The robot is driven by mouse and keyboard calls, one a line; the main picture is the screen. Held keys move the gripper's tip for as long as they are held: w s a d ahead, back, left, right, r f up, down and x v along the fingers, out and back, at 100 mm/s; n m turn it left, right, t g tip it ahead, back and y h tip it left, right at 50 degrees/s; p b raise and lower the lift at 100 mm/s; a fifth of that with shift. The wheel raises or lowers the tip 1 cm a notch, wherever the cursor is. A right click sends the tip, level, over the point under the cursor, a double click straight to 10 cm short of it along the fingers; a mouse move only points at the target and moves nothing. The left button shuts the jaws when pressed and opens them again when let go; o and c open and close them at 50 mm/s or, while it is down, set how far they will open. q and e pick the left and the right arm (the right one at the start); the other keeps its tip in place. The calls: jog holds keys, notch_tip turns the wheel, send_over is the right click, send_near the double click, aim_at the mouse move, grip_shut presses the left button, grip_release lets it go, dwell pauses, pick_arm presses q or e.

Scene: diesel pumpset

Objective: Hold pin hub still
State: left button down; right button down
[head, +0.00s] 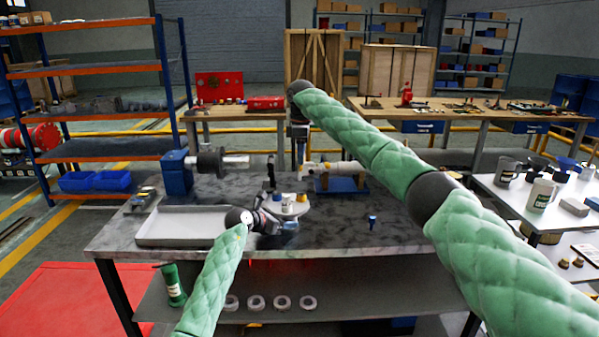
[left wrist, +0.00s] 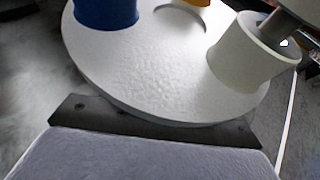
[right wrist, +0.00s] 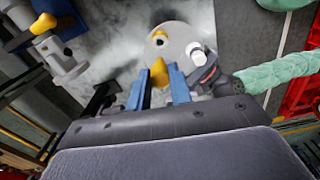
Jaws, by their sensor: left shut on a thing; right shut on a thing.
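The pin hub (head: 291,211) is a pale round disc above the grey bench, near its middle. In the left wrist view the hub (left wrist: 150,65) carries a blue cylinder (left wrist: 107,12), a yellow piece (left wrist: 196,4) and a white cylinder (left wrist: 245,50) with a metal pin. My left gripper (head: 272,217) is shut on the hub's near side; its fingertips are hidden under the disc. My right gripper (head: 301,168) points down above and behind the hub. In the right wrist view it is shut on a yellow piece (right wrist: 159,73), apart from the hub (right wrist: 172,45) as far as I can tell.
A shallow white tray (head: 180,226) lies on the bench to the left. A blue block with a shaft (head: 176,174) stands behind it. A white machine on a blue base (head: 342,184) stands behind the hub. A small blue part (head: 372,221) is at right, with clear bench around it.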

jog(key=shift+f, duration=3.65)
jog(key=shift+f, duration=1.55)
jog(key=c, duration=1.2)
grip_release()
notch_tip(320, 180, up, 12)
jog(key=shift+f, duration=0.1)
pick_arm(q)
jog(key=shift+c, duration=2.3)
grip_release()
